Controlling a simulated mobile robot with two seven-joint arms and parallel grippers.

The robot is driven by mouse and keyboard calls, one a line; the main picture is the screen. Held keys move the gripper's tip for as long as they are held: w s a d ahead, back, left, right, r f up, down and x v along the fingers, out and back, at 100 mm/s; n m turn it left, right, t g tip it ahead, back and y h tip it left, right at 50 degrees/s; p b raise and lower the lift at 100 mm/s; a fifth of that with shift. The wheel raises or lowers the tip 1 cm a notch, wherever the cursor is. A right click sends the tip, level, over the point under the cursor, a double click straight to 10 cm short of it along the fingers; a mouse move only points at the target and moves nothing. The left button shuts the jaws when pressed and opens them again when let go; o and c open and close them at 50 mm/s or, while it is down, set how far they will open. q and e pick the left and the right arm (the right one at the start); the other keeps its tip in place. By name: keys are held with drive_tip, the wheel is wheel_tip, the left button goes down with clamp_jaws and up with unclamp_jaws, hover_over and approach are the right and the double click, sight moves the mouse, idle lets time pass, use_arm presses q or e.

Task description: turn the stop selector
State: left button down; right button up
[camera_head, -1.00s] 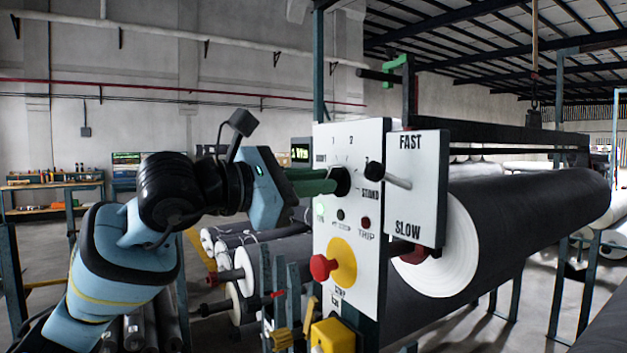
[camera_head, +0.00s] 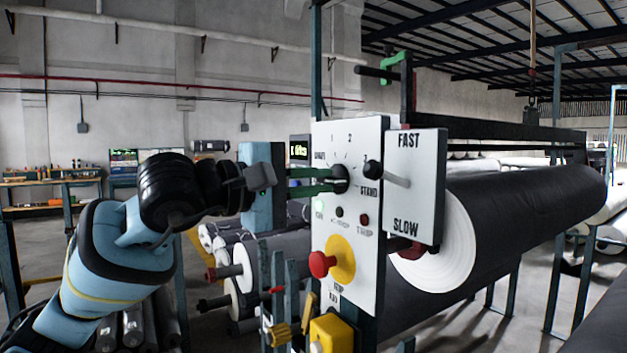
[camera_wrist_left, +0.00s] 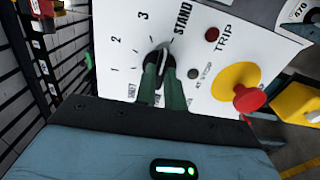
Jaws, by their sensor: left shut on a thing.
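The stop selector (camera_head: 341,179) is a black knob on a white panel (camera_head: 375,262), with a ring of printed marks that includes 1, 2, 3 and STAND. In the left wrist view the selector (camera_wrist_left: 158,59) shows between my fingertips, its upper end toward the side of 3 and STAND; its exact setting is hard to read. My left gripper (camera_head: 331,180) comes from the left with two green fingers, one above the other, shut on the selector. The fingers (camera_wrist_left: 161,76) partly cover the knob and the lower marks in the wrist view. My right gripper is not in view.
Below the selector are a dark red TRIP button (camera_head: 364,220) and a red mushroom button (camera_head: 321,264) on a yellow disc. A FAST/SLOW plate (camera_head: 418,205) with a black-knobbed lever (camera_head: 373,169) stands just right. A large dark roll (camera_head: 520,215) lies behind.

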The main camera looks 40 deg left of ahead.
use_arm(q)
drive_tip(key=shift+m, duration=1.1)
drive_tip(key=c, duration=1.5)
unclamp_jaws()
